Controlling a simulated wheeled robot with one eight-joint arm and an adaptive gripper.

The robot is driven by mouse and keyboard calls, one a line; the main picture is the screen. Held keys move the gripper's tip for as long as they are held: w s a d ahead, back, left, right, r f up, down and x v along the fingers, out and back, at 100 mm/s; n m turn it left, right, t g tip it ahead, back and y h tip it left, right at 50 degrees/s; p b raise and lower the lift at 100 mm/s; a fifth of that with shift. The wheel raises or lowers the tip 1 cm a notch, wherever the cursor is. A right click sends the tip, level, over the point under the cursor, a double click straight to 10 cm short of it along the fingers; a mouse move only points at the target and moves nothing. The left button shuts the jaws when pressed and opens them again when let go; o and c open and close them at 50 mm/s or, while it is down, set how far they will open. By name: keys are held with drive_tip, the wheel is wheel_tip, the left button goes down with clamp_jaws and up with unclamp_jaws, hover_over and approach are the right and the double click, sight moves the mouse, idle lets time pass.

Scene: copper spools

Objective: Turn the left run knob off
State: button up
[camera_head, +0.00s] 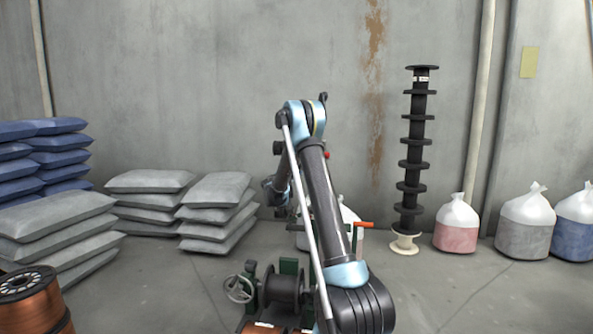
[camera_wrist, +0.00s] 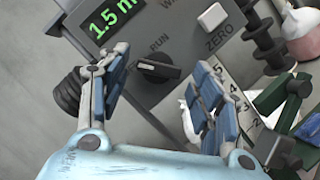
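A black run knob (camera_wrist: 158,68) sits on a grey control panel (camera_wrist: 175,30) in the wrist view, beside the word RUN. My gripper (camera_wrist: 160,62) is open, with one blue-padded finger on each side of the knob. I see no clear contact between the fingers and the knob. No second run knob shows, so I cannot tell from the picture that this is the left one. In the head view my arm hides the panel and most of my gripper.
The panel carries a green display (camera_wrist: 110,18) reading 1.5 m and a white ZERO button (camera_wrist: 212,16). A green bracket (camera_wrist: 285,95) stands to the right. In the head view, a handwheel (camera_head: 239,288) and dark spool (camera_head: 284,288) stand near my arm; grey sacks (camera_head: 215,210) lie left.

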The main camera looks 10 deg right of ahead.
drive_tip(key=v, duration=1.2)
idle(0.3)
drive_tip(key=s+d+r+m+g, duration=0.4)
drive_tip(key=s+d+m+g, duration=0.15)
drive_tip(key=s+d, duration=0.6)
drive_tip(key=s+d+f+m+g+y, duration=0.1)
drive_tip(key=s+d+m+g+y, duration=0.15)
drive_tip(key=s, duration=0.55)
drive_tip(key=s+d+f+m+g+y, duration=0.1)
drive_tip(key=s+d+m, duration=0.15)
drive_tip(key=s, duration=0.55)
drive_tip(key=s+a+f+m+g+y, duration=0.1)
drive_tip(key=s+f, duration=0.4)
drive_tip(key=s, duration=0.7)
drive_tip(key=s+a+f+m+g+y, duration=0.2)
drive_tip(key=s+a+f+m+y, duration=0.1)
drive_tip(key=s, duration=0.8)
drive_tip(key=s+a+f+m+g+y, duration=0.2)
drive_tip(key=s+a+f+y, duration=0.2)
drive_tip(key=s+f, duration=0.3)
drive_tip(key=s+y, duration=0.1)
drive_tip(key=s, duration=0.4)
drive_tip(key=shift+s+a+f+m, duration=0.25)
drive_tip(key=shift+s+m, duration=0.05)
drive_tip(key=shift+m, duration=0.05)
